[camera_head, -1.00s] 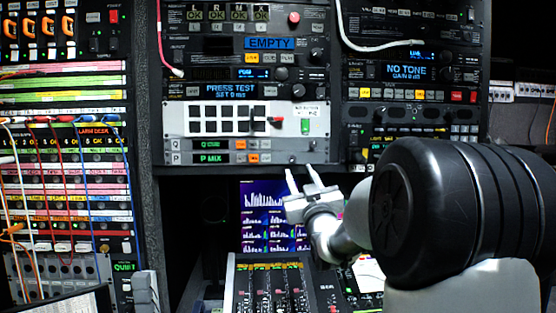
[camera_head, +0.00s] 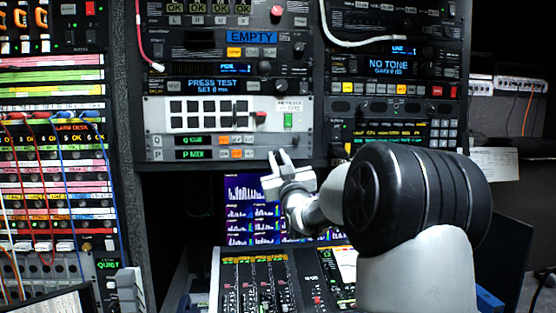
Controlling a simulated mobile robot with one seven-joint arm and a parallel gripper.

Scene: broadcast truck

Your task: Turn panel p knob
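Panel P (camera_head: 193,154) is the bottom row of the rack unit, with a green "P MIX" display and orange and white buttons. My gripper (camera_head: 279,156) is at the right end of this row, pointing up toward it from below. Its two pale fingers are apart, with a narrow gap between them. The small knob at the right of panel P is covered or blurred by the fingertips, so I cannot tell whether they touch it or stand around it.
Panel Q (camera_head: 193,140) lies directly above. Over it is a light panel with dark square buttons (camera_head: 205,113) and a green switch (camera_head: 288,121). A screen with bar graphs (camera_head: 247,212) and a mixing desk (camera_head: 262,285) are below. My arm covers the right side.

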